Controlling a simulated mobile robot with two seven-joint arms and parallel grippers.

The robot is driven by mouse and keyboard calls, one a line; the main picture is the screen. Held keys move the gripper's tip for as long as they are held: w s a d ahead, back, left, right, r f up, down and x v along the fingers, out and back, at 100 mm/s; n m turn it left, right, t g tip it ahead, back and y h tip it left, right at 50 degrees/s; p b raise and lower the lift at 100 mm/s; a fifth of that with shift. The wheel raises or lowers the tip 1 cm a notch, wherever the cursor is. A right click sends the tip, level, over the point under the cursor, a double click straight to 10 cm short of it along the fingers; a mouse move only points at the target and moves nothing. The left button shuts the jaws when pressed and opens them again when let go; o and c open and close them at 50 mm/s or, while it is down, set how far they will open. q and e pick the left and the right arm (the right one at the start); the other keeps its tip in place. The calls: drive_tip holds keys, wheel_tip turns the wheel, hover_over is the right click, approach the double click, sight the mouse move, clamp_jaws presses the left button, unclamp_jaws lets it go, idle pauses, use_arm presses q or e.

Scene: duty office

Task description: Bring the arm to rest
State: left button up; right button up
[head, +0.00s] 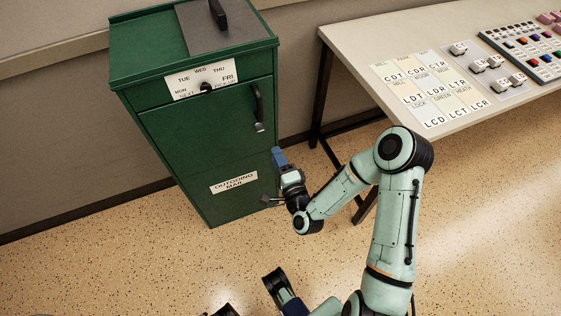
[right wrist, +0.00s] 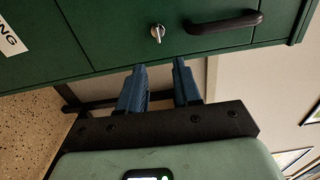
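My right arm reaches in from the lower right in the head view. Its gripper (head: 279,158) is in front of the green outgoing-mail cabinet (head: 200,140), below and right of the black handle (head: 259,102). In the right wrist view the two blue fingers of the right gripper (right wrist: 158,65) stand apart with nothing between them. That view also shows the cabinet front, with a small metal key or lock (right wrist: 157,33) and the black handle (right wrist: 225,22) beyond the fingertips.
A pale table (head: 345,38) stands right of the cabinet, with label cards (head: 430,85), white key blocks (head: 478,66) and a dark button panel (head: 520,50). Its dark legs are near my right arm. Speckled floor (head: 120,260) is clear at lower left.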

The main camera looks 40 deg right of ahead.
use_arm(q)
drive_tip(key=shift+s, duration=0.1)
use_arm(e)
drive_tip(key=shift+v, duration=1)
drive_tip(key=s+a+f+n+g+y+p, duration=0.7)
drive_tip(key=a+f+n+g+p, duration=0.15)
drive_tip(key=a+f, duration=0.2)
use_arm(q)
wheel_tip(320, 180, up, 16)
drive_tip(key=s+d+g+p, duration=0.1)
drive_tip(key=s+p, duration=0.2)
drive_tip(key=p, duration=0.4)
drive_tip(key=shift+d+f+g+h, duration=0.25)
drive_tip(key=shift+d+g+h, duration=0.05)
drive_tip(key=shift+g, duration=0.1)
use_arm(e)
drive_tip(key=s+a+n+g, duration=0.2)
drive_tip(key=s+n+g, duration=0.2)
drive_tip(key=s, duration=0.4)
drive_tip(key=s+a+n+g+y, duration=0.1)
drive_tip(key=s+a+n+g, duration=0.2)
drive_tip(key=s+g, duration=0.3)
drive_tip(key=s+f+n, duration=0.1)
drive_tip(key=s, duration=0.2)
drive_tip(key=shift+s, duration=0.3)
use_arm(q)
drive_tip(key=shift+w, duration=0.1)
drive_tip(key=shift+c, duration=0.2)
use_arm(e)
drive_tip(key=shift+r, duration=0.1)
